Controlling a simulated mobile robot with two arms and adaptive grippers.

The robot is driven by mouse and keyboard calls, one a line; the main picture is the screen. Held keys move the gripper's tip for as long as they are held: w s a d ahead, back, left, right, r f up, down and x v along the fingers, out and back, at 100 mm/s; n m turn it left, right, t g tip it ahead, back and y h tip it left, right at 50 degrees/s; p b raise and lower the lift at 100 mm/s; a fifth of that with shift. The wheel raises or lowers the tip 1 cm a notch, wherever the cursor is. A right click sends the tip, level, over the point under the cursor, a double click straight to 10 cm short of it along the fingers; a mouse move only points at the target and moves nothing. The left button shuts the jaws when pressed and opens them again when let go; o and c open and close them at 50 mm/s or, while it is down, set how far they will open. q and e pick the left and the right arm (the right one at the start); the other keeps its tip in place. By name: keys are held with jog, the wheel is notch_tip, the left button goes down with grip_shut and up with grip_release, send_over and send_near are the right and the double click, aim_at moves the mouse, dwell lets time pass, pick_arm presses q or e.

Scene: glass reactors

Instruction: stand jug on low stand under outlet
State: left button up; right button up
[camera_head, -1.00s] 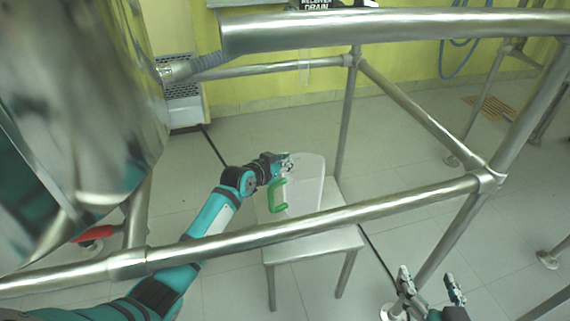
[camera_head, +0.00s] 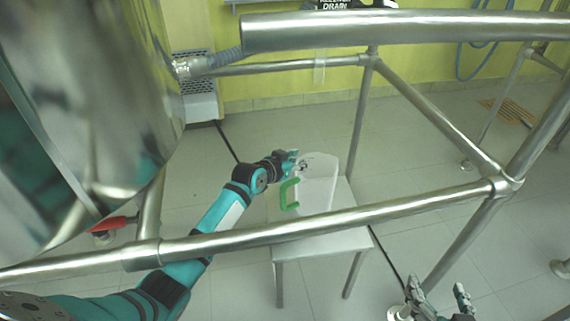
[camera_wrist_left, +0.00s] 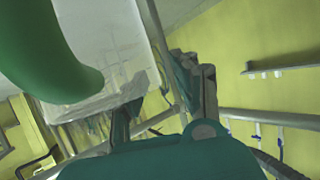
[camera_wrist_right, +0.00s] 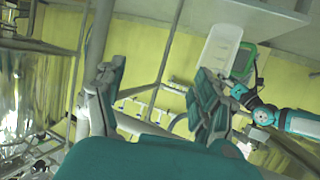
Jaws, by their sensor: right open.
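The jug (camera_head: 319,187) is whitish and translucent with a green handle (camera_head: 287,195). It stands upright on the low grey stand (camera_head: 350,239) in the head view. My left gripper (camera_head: 297,162) is beside the jug's upper part, above the handle. In the left wrist view the jug (camera_wrist_left: 115,55) is very close, and my left gripper's fingers (camera_wrist_left: 165,105) are spread apart, one partly hidden by the jug. My right gripper (camera_head: 438,298) is open and empty at the lower right. The right wrist view shows the jug (camera_wrist_right: 217,50) farther off. I cannot make out the outlet clearly.
Thick steel frame rails (camera_head: 330,222) cross in front of the stand and above it (camera_head: 400,28). A red handle (camera_head: 115,223) sits below. Floor around the stand is clear.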

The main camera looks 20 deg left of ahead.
pick_arm(q)
jog(key=p+v, duration=0.3)
jog(key=v, duration=0.8)
jog(key=shift+s+r+p, duration=0.15)
jog(key=shift+s+p, duration=0.1)
jog(key=shift+p, duration=0.05)
pick_arm(e)
jog(key=s+d+f+g+h, duration=0.1)
jog(key=s+d+f+g, duration=0.1)
jog(key=s+f+g, duration=0.2)
jog(key=s+d+f+g+h, duration=0.1)
jog(key=s+d+f+g, duration=0.2)
jog(key=s, duration=0.7)
notch_tip(320, 180, down, 2)
jog(key=g, duration=0.2)
jog(key=shift+s+m+g+h, duration=0.3)
jog(key=shift+g, duration=0.1)
pick_arm(q)
jog(key=shift+a, duration=0.1)
pick_arm(e)
jog(key=shift+d, duration=0.1)
